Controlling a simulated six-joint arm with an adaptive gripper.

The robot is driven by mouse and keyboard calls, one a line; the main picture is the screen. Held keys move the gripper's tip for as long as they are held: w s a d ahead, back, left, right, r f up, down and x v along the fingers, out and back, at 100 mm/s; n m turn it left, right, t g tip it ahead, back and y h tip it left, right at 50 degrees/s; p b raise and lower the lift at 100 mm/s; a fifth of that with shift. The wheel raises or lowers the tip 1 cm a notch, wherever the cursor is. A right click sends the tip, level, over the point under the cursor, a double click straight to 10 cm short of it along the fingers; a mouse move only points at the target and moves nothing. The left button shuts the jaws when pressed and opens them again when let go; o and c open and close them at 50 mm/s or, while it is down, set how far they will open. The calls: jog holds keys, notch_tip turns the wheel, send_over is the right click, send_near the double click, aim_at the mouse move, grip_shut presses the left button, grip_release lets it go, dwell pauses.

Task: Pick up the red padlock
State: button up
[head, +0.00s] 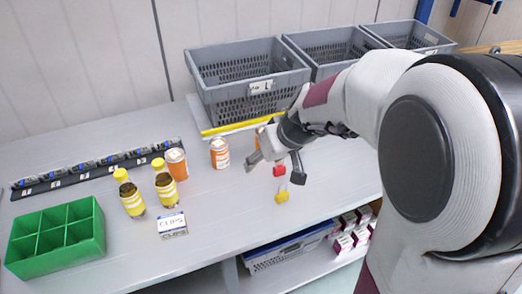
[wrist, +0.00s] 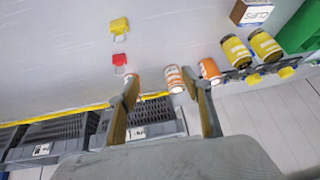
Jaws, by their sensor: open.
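A yellow padlock (head: 282,196) lies a little nearer the table's front edge than the red one.
Orange pill bottles (head: 220,153) stand left of my gripper; one is partly hidden behind it. Yellow-capped bottles (head: 166,188), a clips box (head: 172,225) and a green divided tray (head: 57,240) are farther left. Grey crates (head: 248,85) stand behind. Table around the padlocks is clear.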

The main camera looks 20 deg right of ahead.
jog(key=h, duration=0.1)
send_near(280, 167)
jog(key=shift+w+a+f+m, duration=0.15)
jog(key=shift+w+f+m, duration=0.15)
jog(key=shift+w+f, duration=0.15)
jog(key=shift+f, duration=0.1)
jog(key=shift+x, duration=1.25)
jog(key=shift+f, duration=0.1)
jog(key=shift+x, duration=2.45)
jog(key=c, duration=1.2)
